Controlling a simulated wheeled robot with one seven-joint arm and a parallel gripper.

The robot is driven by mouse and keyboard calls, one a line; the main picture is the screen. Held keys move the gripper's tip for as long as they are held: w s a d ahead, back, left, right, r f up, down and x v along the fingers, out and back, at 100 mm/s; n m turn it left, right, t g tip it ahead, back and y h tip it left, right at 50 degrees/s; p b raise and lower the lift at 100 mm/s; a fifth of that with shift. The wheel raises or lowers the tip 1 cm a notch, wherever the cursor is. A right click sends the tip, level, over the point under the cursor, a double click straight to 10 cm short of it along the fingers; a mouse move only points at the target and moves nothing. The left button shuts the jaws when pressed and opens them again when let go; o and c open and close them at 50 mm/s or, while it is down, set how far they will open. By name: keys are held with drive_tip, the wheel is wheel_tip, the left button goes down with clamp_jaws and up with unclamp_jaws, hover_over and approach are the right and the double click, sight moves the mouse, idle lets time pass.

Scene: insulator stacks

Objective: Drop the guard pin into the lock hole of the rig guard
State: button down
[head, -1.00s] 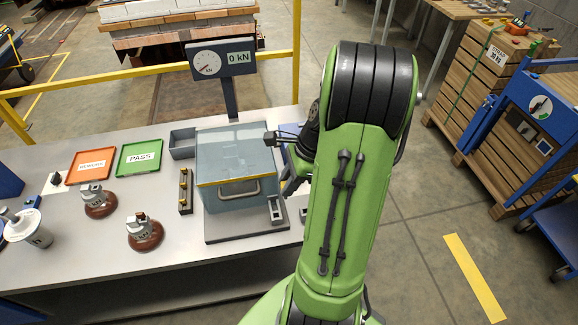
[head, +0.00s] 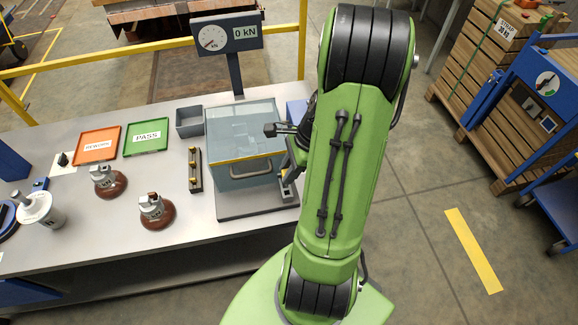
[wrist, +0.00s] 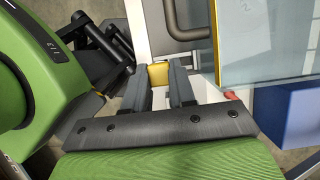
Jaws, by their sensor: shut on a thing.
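My gripper (wrist: 161,78) is shut on a small yellow-topped piece, the guard pin (wrist: 158,73), held between its two dark fingers in the wrist view. A small grey bracket (head: 287,188) stands at the guard's front right corner. My gripper is close to that corner, mostly hidden behind my green arm in the head view. The lock hole and the pin's lower end cannot be made out.
A gauge reading 0 kN (head: 225,38) stands behind the guard. To its left are a pin rack (head: 195,172), a grey bin (head: 189,122), a green PASS tray (head: 147,138), an orange tray (head: 97,146) and brown insulators (head: 156,213). A blue block (wrist: 290,120) lies right of the guard.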

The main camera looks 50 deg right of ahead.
drive_tip(key=shift+f+b, duration=0.75)
drive_tip(key=shift+f, duration=0.65)
drive_tip(key=shift+p, duration=0.55)
drive_tip(key=shift+f+b, duration=1.55)
drive_tip(key=shift+f, duration=0.5)
drive_tip(key=c, duration=0.8)
unclamp_jaws()
drive_tip(key=shift+c, duration=0.2)
drive_tip(key=shift+r, duration=0.1)
drive_tip(key=p+v, duration=0.5)
drive_tip(key=v, duration=1)
drive_tip(key=shift+s+d+r, duration=0.15)
drive_tip(key=shift+d+r, duration=0.05)
drive_tip(key=shift+r, duration=0.1)
